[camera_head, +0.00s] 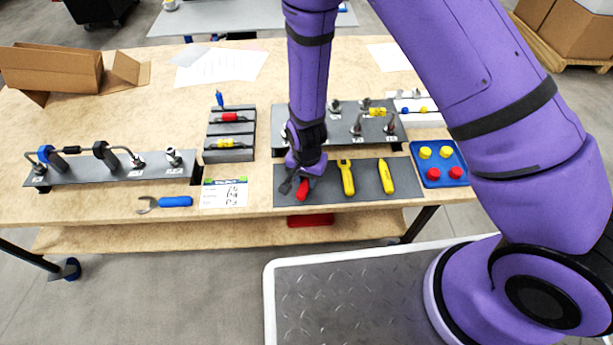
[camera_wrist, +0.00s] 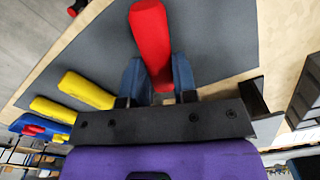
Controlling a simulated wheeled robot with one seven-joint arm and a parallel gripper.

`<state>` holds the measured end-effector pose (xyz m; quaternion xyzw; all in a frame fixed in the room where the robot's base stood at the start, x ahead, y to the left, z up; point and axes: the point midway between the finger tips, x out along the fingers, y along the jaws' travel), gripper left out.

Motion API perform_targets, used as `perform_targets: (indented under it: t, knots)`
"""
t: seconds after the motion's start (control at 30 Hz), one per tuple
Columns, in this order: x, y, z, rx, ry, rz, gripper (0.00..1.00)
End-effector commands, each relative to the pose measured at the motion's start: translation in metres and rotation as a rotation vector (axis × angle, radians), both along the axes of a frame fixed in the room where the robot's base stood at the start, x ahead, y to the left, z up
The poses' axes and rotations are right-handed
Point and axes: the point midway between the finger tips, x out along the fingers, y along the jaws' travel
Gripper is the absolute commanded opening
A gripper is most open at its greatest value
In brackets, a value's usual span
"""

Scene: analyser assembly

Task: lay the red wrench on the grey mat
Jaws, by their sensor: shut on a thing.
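The red wrench (camera_head: 302,190) is at the left end of the grey mat (camera_head: 368,184), its red handle toward the front edge. My gripper (camera_head: 304,174) points down above that end of the mat, shut on the wrench. In the wrist view the red handle (camera_wrist: 151,40) is pinched between the two blue-grey fingers (camera_wrist: 158,85), with the mat (camera_wrist: 215,35) behind it. I cannot tell whether the wrench touches the mat. Its head is mostly hidden by my gripper. A yellow wrench (camera_head: 347,178) and a yellow-handled tool (camera_head: 386,176) lie farther right on the mat.
A blue tray (camera_head: 431,174) with yellow and red parts is right of the mat. A label card (camera_head: 224,194) and a blue wrench (camera_head: 176,201) lie to the left. A grey rack (camera_head: 231,128) and a fixture plate (camera_head: 340,130) stand behind. The table's front edge is close.

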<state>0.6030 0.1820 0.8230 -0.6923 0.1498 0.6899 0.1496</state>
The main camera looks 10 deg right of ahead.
Motion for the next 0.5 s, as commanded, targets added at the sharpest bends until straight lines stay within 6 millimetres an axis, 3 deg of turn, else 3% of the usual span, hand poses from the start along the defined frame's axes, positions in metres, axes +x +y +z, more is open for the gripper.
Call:
perform_targets:
  t: [0.47, 0.5]
  knots:
    - [-0.0001, -0.0001, -0.0076, 0.0, 0.0, 0.0, 0.0]
    - [-0.0001, 0.0, -0.0076, 0.0, 0.0, 0.0, 0.31]
